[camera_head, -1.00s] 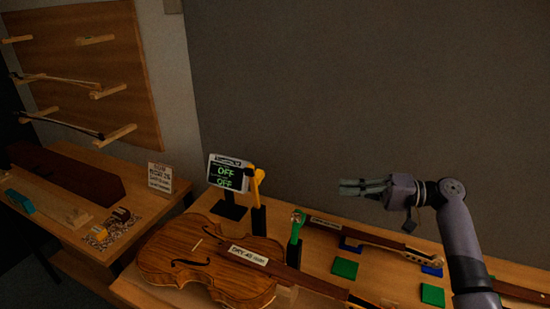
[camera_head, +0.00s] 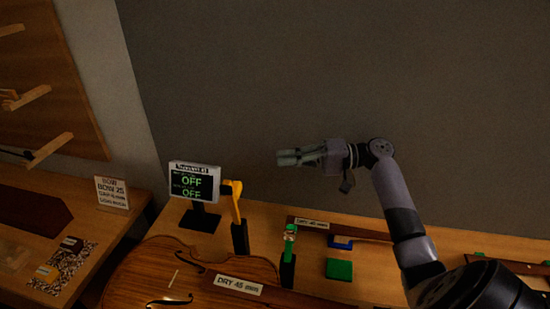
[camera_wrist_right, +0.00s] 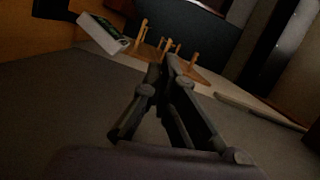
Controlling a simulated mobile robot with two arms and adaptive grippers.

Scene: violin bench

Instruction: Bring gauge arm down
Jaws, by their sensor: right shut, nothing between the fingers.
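A display unit (camera_head: 195,183) reading OFF on two lines stands at the back of the bench; a pale-edged screen, likely the same, is at upper left in the wrist view (camera_wrist_right: 103,34). Beside it a yellow arm (camera_head: 235,202) stands upright on a black post. A green arm (camera_head: 289,240) stands upright on another black post to the right. I cannot tell for certain which is the gauge arm. My right gripper (camera_head: 280,158) is shut and empty, pointing left, above and right of the yellow arm and apart from it. My left gripper is out of view.
A violin (camera_head: 150,278) lies at the front, with a DRY 45 min label (camera_head: 239,286) on it. Green (camera_head: 338,269) and blue (camera_head: 341,243) blocks and another neck piece are to the right. A side table (camera_head: 30,250) carries a sign (camera_head: 112,192).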

